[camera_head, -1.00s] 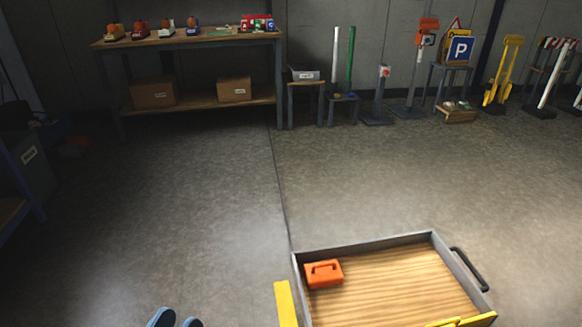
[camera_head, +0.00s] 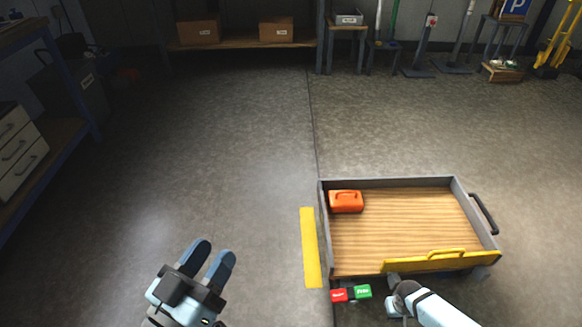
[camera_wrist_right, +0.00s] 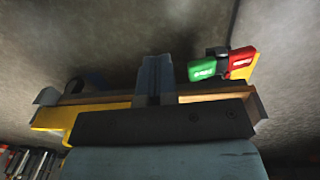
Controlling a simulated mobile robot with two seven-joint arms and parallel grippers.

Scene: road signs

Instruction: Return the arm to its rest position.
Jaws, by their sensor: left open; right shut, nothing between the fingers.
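My left gripper (camera_head: 212,252) is at the bottom of the head view, left of the wooden-floored cart. Its two blue-grey fingers are apart with nothing between them. My right arm comes in at the bottom right of the head view. Its gripper (camera_head: 392,280) is low beside the cart's yellow front edge, and partly hidden. In the right wrist view the fingers (camera_wrist_right: 154,68) are together and hold nothing; I cannot tell whether they touch the cart.
The cart (camera_head: 400,225) has grey walls and a yellow front rail, with an orange case (camera_head: 346,201) in its back left corner. Red and green blocks (camera_head: 350,293) show near its front left corner. A yellow floor strip (camera_head: 311,248) lies left of it. Open floor spreads beyond.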

